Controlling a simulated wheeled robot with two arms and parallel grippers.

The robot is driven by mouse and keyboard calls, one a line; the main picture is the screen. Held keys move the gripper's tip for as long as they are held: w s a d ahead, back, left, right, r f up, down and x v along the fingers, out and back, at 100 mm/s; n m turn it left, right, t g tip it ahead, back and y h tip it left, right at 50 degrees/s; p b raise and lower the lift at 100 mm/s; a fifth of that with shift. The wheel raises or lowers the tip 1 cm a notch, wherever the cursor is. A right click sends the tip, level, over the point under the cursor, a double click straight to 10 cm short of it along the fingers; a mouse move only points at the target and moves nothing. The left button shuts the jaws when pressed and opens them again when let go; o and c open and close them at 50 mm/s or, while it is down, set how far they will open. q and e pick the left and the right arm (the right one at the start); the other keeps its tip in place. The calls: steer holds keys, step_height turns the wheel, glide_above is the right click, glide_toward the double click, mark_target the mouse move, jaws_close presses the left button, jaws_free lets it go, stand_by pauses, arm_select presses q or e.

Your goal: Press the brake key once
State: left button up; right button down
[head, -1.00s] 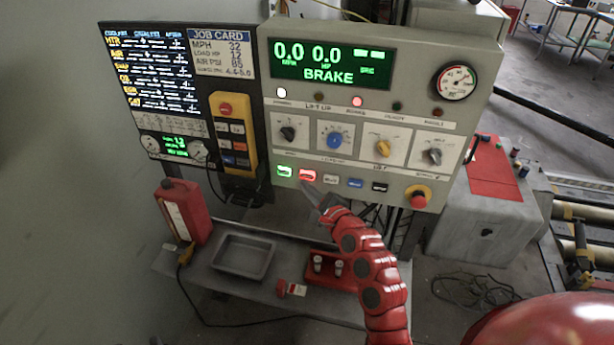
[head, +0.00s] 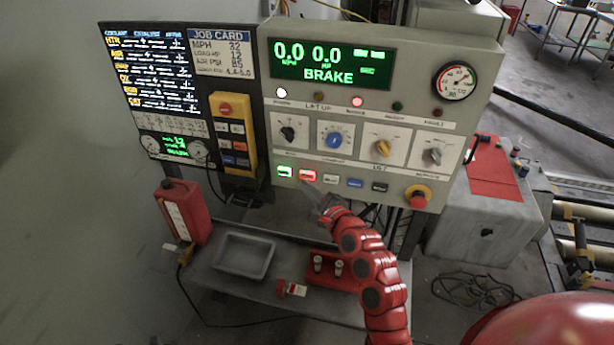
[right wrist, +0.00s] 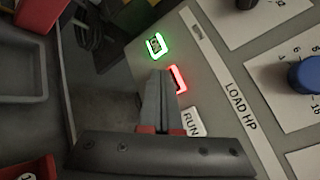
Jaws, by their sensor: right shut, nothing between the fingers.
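The control panel (head: 300,152) stands upright, its screen (head: 330,65) reading BRAKE with 0.0 MPH and 0.0 HP. A red-lit key (head: 307,175) sits in the lower key row, between a green-lit key (head: 285,171) and a white key (head: 330,180). I cannot read the red key's label. My right gripper (head: 307,185) is shut and empty, its tips just below the red key. In the right wrist view the shut fingers (right wrist: 160,76) partly cover the red key (right wrist: 179,80); contact cannot be told. My left gripper is not in view.
A blue key (head: 355,183), a black key (head: 380,187) and a red stop button (head: 418,198) continue the row to the right. Knobs (head: 334,140) sit above. A yellow pendant (head: 232,135) hangs left. A grey tray (head: 245,257) lies on the shelf below.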

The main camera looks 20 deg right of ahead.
steer(key=shift+w, duration=0.1)
steer(key=shift+w+d, duration=0.25)
steer(key=shift+w, duration=0.05)
steer(key=shift+w+d, duration=0.25)
steer(key=shift+w, duration=0.05)
stand_by(0.9)
steer(key=shift+s+a+r, duration=0.1)
steer(key=shift+s, duration=0.05)
steer(key=shift+s+a+p, duration=0.35)
steer(key=shift+s, duration=0.2)
steer(key=shift+a, duration=0.1)
